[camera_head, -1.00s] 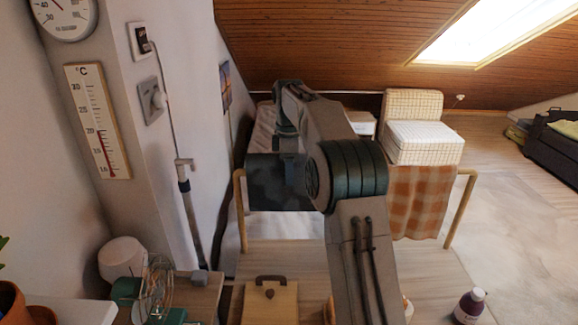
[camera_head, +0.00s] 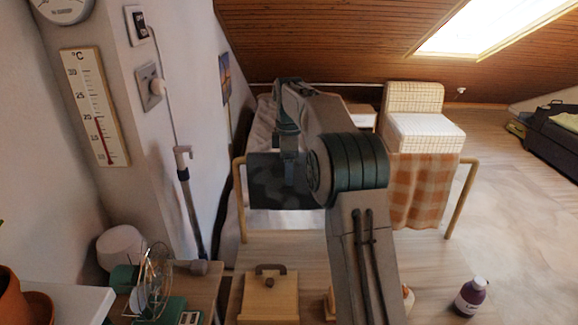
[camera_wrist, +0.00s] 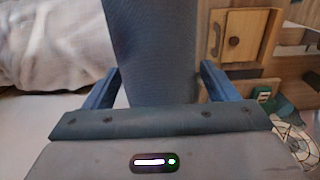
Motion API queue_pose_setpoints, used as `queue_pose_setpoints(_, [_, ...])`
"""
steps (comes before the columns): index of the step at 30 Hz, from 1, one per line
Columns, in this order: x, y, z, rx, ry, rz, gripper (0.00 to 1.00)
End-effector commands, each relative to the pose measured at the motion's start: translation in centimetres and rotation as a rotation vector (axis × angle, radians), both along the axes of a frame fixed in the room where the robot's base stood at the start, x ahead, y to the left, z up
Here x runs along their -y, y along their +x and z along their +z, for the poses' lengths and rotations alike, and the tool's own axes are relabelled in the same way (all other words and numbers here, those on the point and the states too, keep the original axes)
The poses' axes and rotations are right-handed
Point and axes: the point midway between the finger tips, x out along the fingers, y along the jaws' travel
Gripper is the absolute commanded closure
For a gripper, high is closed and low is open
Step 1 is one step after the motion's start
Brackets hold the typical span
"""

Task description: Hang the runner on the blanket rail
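The runner (camera_head: 265,183) is a dark blue-grey cloth with a faint mottled pattern in the head view. It is at my gripper (camera_head: 290,163), over the left part of the blanket rail. In the wrist view the runner (camera_wrist: 150,40) runs as a broad strip between the two fingers of my gripper (camera_wrist: 160,68), which appear to press on its two edges. The blanket rail is a pale wooden frame; its left post (camera_head: 241,205) and right post (camera_head: 462,200) show. My arm and the runner hide much of its bar, so I cannot tell whether the runner touches it.
An orange checked blanket (camera_head: 425,190) hangs on the rail's right part, close to my arm. A cream checked chair (camera_head: 425,130) stands behind. In front are a wooden box (camera_head: 268,300), a wire fan (camera_head: 157,280) and a purple bottle (camera_head: 471,297).

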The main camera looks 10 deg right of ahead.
Motion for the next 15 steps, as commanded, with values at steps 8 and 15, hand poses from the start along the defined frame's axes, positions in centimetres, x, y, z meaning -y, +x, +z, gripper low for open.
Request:
queue_pose_setpoints(8, [0.0,0.0,0.3,0.000,0.000,0.000,0.20])
queue_pose_setpoints(15, [0.0,0.1,3.7,0.003,-0.001,0.000,0.20])
